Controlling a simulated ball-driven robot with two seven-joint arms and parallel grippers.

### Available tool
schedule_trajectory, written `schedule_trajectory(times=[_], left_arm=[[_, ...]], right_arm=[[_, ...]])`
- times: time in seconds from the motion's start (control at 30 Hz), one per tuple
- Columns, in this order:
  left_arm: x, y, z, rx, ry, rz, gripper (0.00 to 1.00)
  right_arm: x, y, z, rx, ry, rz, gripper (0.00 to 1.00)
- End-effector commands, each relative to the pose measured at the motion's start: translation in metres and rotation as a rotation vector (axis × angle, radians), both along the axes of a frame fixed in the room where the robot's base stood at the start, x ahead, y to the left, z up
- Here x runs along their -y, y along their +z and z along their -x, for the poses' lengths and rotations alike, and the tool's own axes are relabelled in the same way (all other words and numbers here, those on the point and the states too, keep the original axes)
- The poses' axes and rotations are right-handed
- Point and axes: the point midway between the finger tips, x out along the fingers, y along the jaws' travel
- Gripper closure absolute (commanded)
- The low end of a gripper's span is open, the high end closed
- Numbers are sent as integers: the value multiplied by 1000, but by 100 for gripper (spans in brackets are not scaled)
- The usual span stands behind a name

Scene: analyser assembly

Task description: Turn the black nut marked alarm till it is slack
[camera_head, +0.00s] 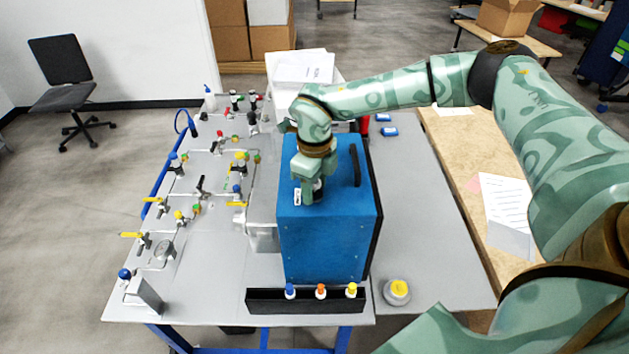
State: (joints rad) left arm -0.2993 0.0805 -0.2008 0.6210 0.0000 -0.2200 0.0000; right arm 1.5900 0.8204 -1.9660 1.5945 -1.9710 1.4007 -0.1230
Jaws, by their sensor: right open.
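The blue analyser box (325,245) stands on the grey table, with a black handle (355,165) on its top at the right. My right gripper (309,192) points down at the left part of the box top. It is open. A small white label (297,197) with dark marks too small to read lies at its left fingertip. A dark round part (318,191) shows at the fingers and may be the black alarm nut; the gripper partly hides it. I cannot tell whether the fingers touch it. My left gripper is out of view.
A black rack (265,302) with blue, orange and yellow capped bottles stands in front of the box. A yellow-topped round item (397,291) is right of it. Valves and pipes (200,187) fill the left side. The grey table right of the box (425,220) is mostly clear.

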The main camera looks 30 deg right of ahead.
Motion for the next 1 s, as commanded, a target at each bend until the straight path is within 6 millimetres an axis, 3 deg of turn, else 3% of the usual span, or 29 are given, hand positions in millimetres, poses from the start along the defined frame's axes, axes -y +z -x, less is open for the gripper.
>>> schedule_trajectory(times=[0.17,0.3,0.57,1.0], left_arm=[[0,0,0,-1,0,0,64],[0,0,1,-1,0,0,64],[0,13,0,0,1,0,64],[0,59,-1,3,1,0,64]], right_arm=[[0,1,0,0,0,0,57],[0,1,0,0,0,0,95],[0,4,0,0,115,0,95],[0,5,0,0,786,-1,95]])
